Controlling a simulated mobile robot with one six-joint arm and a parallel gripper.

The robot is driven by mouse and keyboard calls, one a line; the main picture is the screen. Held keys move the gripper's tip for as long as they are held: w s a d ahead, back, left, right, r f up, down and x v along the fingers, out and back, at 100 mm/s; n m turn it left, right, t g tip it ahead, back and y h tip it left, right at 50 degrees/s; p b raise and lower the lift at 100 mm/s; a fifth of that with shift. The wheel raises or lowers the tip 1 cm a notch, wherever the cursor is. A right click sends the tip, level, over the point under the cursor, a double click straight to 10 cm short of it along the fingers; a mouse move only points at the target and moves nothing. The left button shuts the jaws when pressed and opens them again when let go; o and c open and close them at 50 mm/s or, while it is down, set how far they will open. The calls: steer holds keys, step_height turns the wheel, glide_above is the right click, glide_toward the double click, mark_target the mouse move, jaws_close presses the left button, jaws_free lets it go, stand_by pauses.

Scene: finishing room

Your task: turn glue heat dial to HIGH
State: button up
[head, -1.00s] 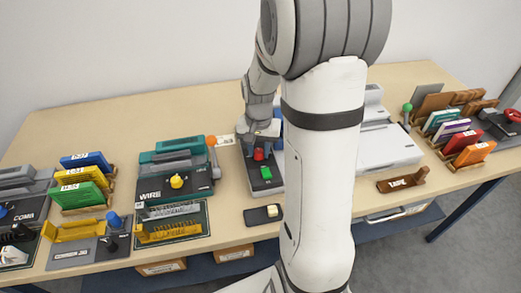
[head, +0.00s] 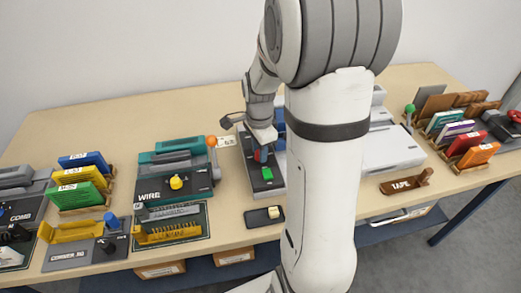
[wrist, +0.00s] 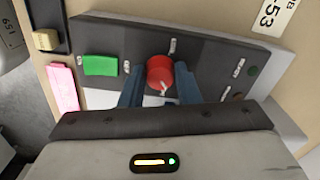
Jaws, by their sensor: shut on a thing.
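The red heat dial (wrist: 160,72) sits on a dark grey panel (wrist: 210,70). It has a light pointer mark on its face, toward its lower edge in the wrist view. Small labels stand around it, too small to read surely. My gripper (wrist: 159,87) is shut on the dial, one blue finger on each side. In the head view my gripper (head: 262,152) is down at the panel and hides most of the dial.
A green button (wrist: 100,66) is on the same panel, left of the dial. A switch box (head: 264,216) lies in front. The teal WIRE machine (head: 175,172) stands to the left, with an orange-knobbed lever (head: 211,141). White equipment (head: 390,148) is to the right.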

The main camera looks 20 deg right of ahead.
steer(key=shift+d+m, duration=0.1)
steer(key=shift+m, duration=1.8)
steer(key=o, duration=1)
steer(key=shift+r, duration=0.1)
step_height(320, 180, up, 8)
steer(key=shift+f, duration=0.2)
